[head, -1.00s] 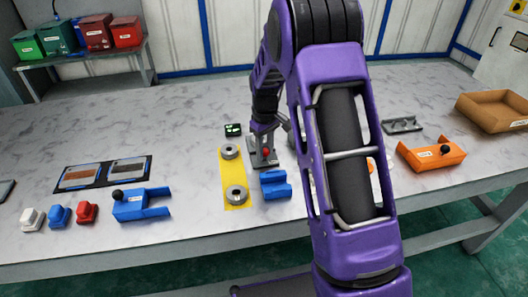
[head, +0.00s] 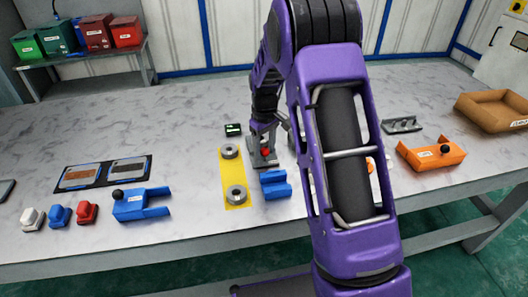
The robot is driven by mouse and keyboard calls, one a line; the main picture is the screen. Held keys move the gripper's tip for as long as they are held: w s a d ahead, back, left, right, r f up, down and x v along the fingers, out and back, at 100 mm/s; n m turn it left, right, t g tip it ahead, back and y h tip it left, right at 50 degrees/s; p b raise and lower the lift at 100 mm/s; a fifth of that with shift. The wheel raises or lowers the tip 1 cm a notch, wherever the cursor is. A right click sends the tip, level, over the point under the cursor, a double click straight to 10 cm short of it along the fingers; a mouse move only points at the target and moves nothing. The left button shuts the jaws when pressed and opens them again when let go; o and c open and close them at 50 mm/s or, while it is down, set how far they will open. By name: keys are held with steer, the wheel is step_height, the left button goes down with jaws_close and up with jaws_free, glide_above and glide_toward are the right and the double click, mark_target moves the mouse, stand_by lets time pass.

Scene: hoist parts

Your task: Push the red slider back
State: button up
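A small red knob (head: 265,152) shows on a grey metal fixture (head: 263,163) near the middle of the table. It may be the red slider; its shape is too small to make out. My gripper (head: 264,139) points down at this fixture, at or just behind the red knob. Whether its fingers touch the knob cannot be told. The fingers are small and partly merged with the grey fixture, so their opening is unclear. My purple arm hides part of the table just right of the fixture.
A yellow strip (head: 236,177) with two grey rings lies left of the fixture. A blue block (head: 275,186) is in front. A red block (head: 87,212) sits at the front left.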

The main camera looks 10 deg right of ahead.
steer(key=shift+r+p, duration=2.45)
steer(key=shift+r, duration=1.05)
